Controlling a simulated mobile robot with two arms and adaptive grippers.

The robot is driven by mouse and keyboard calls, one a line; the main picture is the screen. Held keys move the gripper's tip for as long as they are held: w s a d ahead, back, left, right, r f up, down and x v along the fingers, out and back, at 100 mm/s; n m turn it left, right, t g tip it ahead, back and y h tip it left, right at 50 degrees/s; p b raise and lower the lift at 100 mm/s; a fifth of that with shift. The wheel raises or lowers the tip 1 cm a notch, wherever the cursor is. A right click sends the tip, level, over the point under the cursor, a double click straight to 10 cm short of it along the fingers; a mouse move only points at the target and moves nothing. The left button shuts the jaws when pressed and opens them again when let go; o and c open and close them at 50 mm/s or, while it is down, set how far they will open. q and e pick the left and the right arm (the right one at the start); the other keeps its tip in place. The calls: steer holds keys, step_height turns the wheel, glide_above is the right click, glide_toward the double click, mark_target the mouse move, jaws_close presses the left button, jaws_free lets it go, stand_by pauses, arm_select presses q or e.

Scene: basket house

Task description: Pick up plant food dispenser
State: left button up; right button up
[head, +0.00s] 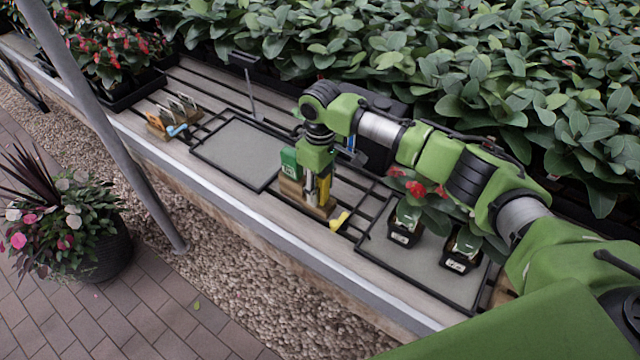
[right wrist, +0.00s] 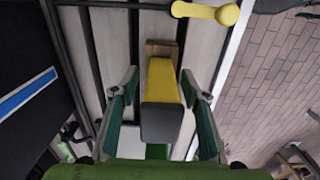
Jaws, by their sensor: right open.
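A yellow and grey upright item (right wrist: 162,95), likely the plant food dispenser, stands in a wooden holder (head: 292,188) on the slatted bench; its yellow side (head: 324,188) shows in the head view. No label on it is readable. My right gripper (head: 317,192) points down over the holder. Its two fingers are open, one on each side of the yellow and grey item in the right wrist view, with gaps visible. The gripper partly hides the item in the head view. A green item (head: 290,162) stands beside it in the same holder. My left gripper is out of view.
A yellow tool (head: 341,220) lies just right of the holder. Black-framed trays flank it: an empty grey one (head: 235,150) and one with potted plants (head: 405,225). Dense foliage (head: 450,60) lines the back. A grey post (head: 110,120) rises at the left.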

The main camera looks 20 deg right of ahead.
jaws_close()
steer(key=shift+r, duration=0.1)
steer(key=shift+r, duration=0.6)
steer(key=s+r+b, duration=0.1)
steer(key=s+r, duration=1)
steer(key=s, duration=0.3)
steer(key=shift+r, duration=0.35)
